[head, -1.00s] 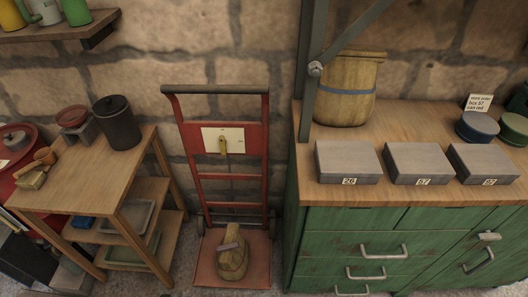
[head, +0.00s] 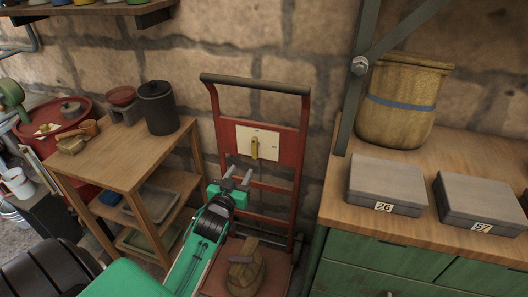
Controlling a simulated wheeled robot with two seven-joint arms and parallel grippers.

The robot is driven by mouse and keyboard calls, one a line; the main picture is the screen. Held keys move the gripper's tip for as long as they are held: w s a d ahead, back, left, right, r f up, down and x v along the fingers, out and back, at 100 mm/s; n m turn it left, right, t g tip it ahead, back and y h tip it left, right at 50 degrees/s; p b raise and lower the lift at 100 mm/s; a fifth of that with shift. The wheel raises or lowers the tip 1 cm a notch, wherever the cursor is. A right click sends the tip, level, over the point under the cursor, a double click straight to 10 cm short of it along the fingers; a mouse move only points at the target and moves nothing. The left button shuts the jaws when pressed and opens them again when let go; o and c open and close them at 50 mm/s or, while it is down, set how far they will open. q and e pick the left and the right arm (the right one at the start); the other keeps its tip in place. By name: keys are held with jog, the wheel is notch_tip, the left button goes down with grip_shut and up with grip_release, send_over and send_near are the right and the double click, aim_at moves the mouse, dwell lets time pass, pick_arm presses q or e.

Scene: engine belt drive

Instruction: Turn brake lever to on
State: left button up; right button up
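The brake lever (head: 254,148) is a small brass-yellow handle on a white plate (head: 271,143) fixed to the red hand truck (head: 290,163). It stands roughly upright in the picture, near the middle of the plate. Marks on the plate are too small to read. My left gripper (head: 238,174), on a green and black arm, is in front of the truck, below and slightly left of the lever. Its two grey fingers are apart with nothing between them, and it does not appear to touch the lever. My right gripper is not in view.
A wooden side table (head: 131,159) with a black canister (head: 157,108) stands left of the truck. A tan sack-like object (head: 246,268) sits on the truck's foot plate. A green workbench with a wooden top (head: 335,196), a wooden bucket (head: 401,105) and grey boxes stands at right.

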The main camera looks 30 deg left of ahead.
aim_at(254, 148)
pick_arm(q)
jog(key=x, duration=1.3)
jog(key=shift+d+b, duration=0.1)
jog(key=shift+b, duration=0.25)
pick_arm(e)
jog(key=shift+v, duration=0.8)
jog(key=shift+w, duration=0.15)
pick_arm(q)
jog(key=shift+s, duration=0.1)
grip_shut()
